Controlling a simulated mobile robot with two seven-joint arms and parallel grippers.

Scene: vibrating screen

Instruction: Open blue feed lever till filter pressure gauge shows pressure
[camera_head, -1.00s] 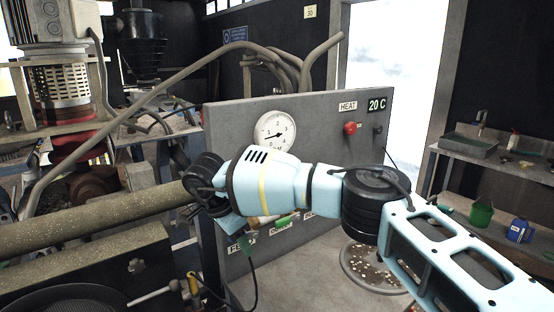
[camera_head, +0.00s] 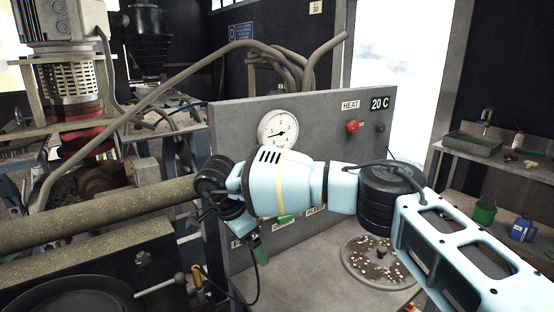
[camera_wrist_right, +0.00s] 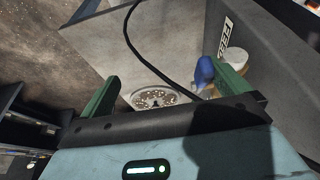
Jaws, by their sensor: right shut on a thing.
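The blue feed lever (camera_wrist_right: 203,72) shows in the right wrist view, on the panel beside the FEED label (camera_wrist_right: 228,36). My right gripper (camera_wrist_right: 168,78) is at the lever, with its green right finger against it. It is shut on the lever, though the picture shows the left finger well apart. In the head view my right arm hides the lever. The white round pressure gauge (camera_head: 278,129) is on the grey panel (camera_head: 325,130), above my wrist. Its needle points to the left part of the dial; the exact reading is too small to tell. My left gripper is out of view.
A red knob (camera_head: 352,126) and a 20 C display (camera_head: 380,104) are on the panel's right part. A round pan with pellets (camera_head: 380,262) lies below the panel. A black cable (camera_wrist_right: 135,35) hangs near the gripper. A thick pipe (camera_head: 100,213) runs at left.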

